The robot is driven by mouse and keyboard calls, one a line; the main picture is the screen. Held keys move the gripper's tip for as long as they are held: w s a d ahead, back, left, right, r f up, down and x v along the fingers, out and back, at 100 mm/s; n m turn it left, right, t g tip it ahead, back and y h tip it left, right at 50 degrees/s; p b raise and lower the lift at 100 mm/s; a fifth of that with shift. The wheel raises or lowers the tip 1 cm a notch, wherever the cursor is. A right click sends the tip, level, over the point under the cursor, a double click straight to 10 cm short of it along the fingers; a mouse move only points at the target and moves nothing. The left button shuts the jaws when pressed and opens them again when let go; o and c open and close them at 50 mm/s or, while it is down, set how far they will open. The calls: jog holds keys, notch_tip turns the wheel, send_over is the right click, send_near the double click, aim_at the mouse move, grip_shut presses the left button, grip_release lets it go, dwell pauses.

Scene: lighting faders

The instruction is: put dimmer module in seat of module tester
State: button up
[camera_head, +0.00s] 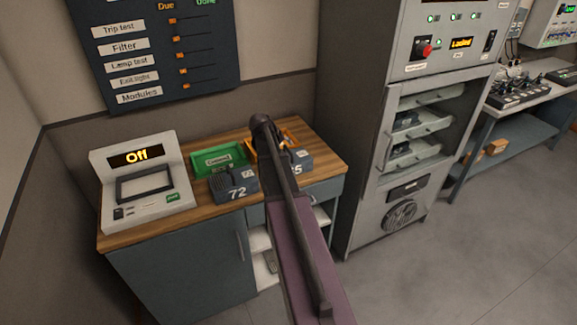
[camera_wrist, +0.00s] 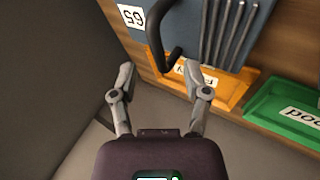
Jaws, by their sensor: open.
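The module tester (camera_head: 140,182) stands at the left of the wooden bench. Its display reads "Off", and its framed seat (camera_head: 145,184) looks empty. A dark dimmer module marked 72 (camera_head: 233,184) sits right of the tester. Another module, marked 65 (camera_head: 299,160), is partly hidden by my arm in the head view. In the wrist view module 65 (camera_wrist: 217,30) shows blue-grey, with a dark handle and ribs. My gripper (camera_wrist: 158,70) is open and empty, its fingertips near the handle's end; I cannot tell the gap. My arm hides it in the head view.
A green tray (camera_head: 207,172) and an orange tray (camera_head: 290,132) lie behind the modules; both show in the wrist view. A tall rack cabinet (camera_head: 352,120) stands close right of the bench (camera_head: 120,240). A wall board (camera_head: 150,55) hangs above. Floor is clear at lower right.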

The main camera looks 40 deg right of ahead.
aim_at(287, 149)
jog(key=shift+b+x, duration=1.4)
jog(key=shift+x, duration=0.65)
jog(key=shift+s, duration=0.15)
grip_shut()
